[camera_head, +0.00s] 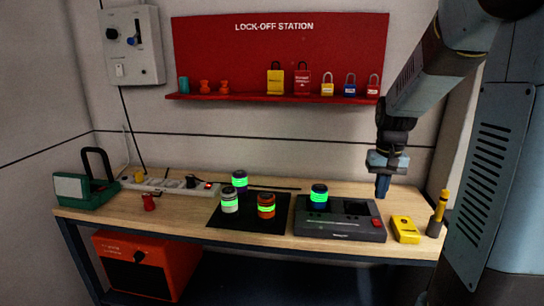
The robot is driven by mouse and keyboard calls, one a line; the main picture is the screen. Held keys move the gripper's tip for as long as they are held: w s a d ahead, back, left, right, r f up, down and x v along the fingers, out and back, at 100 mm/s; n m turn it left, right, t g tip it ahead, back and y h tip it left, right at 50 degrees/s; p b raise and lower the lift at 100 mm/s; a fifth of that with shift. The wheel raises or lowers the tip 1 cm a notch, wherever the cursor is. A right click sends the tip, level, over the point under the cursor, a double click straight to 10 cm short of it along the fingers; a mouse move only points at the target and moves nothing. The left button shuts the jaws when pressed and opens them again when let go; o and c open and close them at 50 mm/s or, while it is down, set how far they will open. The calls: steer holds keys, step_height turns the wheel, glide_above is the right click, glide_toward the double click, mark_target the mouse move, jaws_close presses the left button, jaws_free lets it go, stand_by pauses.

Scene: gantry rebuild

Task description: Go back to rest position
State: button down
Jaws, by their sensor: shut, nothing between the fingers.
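My gripper (382,187) hangs from my arm at the right, pointing down with its fingers together. It is above the back right of the wooden bench (340,185), behind the dark grey device (340,224). It holds nothing. Whether the fingertips touch the bench cannot be told from this view.
A blue canister (319,196) with a green band stands on the device; several similar ones stand on a black mat (272,224). A yellow box (405,229) and a yellow-handled tool (440,206) are at right. The red lock-off shelf (230,97) is on the wall behind.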

steer(key=s+a+r+n+t, duration=0.1)
steer(key=s+a+r+t, duration=0.1)
steer(key=s+a+r, duration=0.3)
steer(key=s+a+r+n+t, duration=0.1)
steer(key=s+a+r+t, duration=0.2)
steer(key=s, duration=1)
steer(key=a+r, duration=0.2)
steer(key=a, duration=0.1)
steer(key=shift+s+n, duration=0.3)
steer(key=shift+s, duration=0.1)
